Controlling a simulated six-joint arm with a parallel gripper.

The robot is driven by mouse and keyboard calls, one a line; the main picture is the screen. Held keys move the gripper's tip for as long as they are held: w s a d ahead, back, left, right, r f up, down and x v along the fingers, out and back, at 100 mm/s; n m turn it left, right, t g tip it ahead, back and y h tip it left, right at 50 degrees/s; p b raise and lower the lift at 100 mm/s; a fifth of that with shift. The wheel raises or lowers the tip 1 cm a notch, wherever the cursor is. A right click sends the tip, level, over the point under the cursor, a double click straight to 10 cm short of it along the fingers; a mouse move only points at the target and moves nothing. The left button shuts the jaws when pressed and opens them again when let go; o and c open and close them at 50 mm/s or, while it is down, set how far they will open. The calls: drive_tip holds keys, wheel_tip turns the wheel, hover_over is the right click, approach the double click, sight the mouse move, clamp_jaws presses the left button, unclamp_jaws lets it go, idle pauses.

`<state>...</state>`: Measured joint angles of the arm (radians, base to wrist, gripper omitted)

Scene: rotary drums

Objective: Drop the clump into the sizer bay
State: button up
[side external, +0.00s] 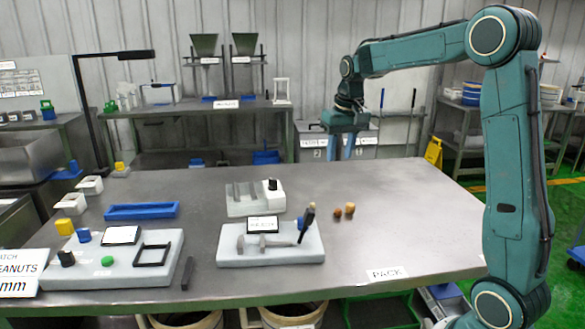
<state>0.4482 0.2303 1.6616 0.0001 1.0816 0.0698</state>
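My gripper (339,157) hangs above the far edge of the steel table, fingers pointing down. Its two blue fingers stand apart with nothing seen between them. Two small brown lumps sit close together on the bare table, in front of and below the gripper: a darker one (337,211) and a lighter, taller one (350,208). I cannot tell for sure which is the clump. No label I can read names the sizer bay; a black square frame (153,255) lies on the left grey board (215,283), and a blue tray (141,211) lies behind it.
A grey board (230,259) with a hammer-like tool and an upright dark-handled tool (307,222) stands left of the lumps. A white block (240,210) with slots is behind it. The table right of the lumps is clear up to the PACK label (386,274).

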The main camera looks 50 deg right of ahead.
drive_tip(key=s+a+r+n+t, duration=0.1)
drive_tip(key=s+a+r+n, duration=0.1)
drive_tip(key=s+a+r, duration=0.35)
drive_tip(key=s+a+f+n+t, duration=0.1)
drive_tip(key=s+a+f+n, duration=0.1)
drive_tip(key=s+a, duration=0.5)
drive_tip(key=s+a+f+n+t, duration=0.1)
drive_tip(key=s+a+f, duration=0.2)
drive_tip(key=s+a, duration=0.4)
drive_tip(key=s, duration=0.2)
drive_tip(key=shift+s+n+t+y, duration=0.4)
drive_tip(key=shift+s+f, duration=0.15)
drive_tip(key=shift+s, duration=0.15)
drive_tip(key=shift+c, duration=0.3)
drive_tip(key=shift+w, duration=0.1)
